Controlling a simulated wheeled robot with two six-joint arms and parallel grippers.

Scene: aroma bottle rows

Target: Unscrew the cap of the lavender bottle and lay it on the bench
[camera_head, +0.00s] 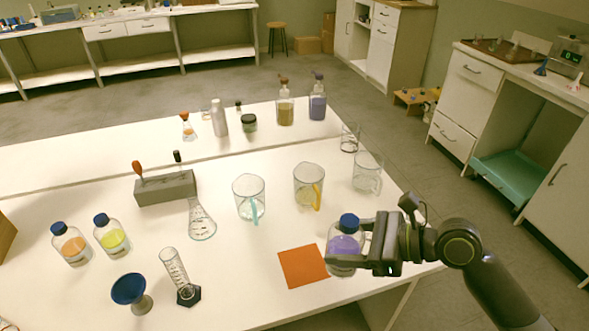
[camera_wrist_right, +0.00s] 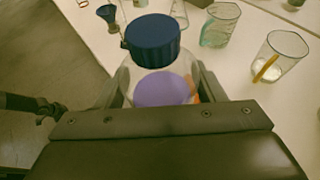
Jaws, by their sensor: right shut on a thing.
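The lavender bottle (camera_head: 345,243) is clear glass with purple contents and stands upright at the right front of the bench (camera_head: 235,285). Its blue cap (camera_head: 349,222) sits on its neck; the cap shows large in the right wrist view (camera_wrist_right: 152,42), above the purple contents (camera_wrist_right: 162,88). My right gripper (camera_head: 350,262) is shut around the bottle's body, below the cap, with one finger on each side in the wrist view. A dark arm end, apparently my left gripper (camera_wrist_right: 48,110), shows at the wrist view's left edge; its jaws are unclear.
An orange mat (camera_head: 303,266) lies just left of the bottle. Beakers (camera_head: 309,185) stand behind it. Orange (camera_head: 71,244) and yellow (camera_head: 112,236) bottles, a blue funnel (camera_head: 130,290) and a graduated cylinder (camera_head: 176,270) stand left. Bare bench lies between cylinder and mat.

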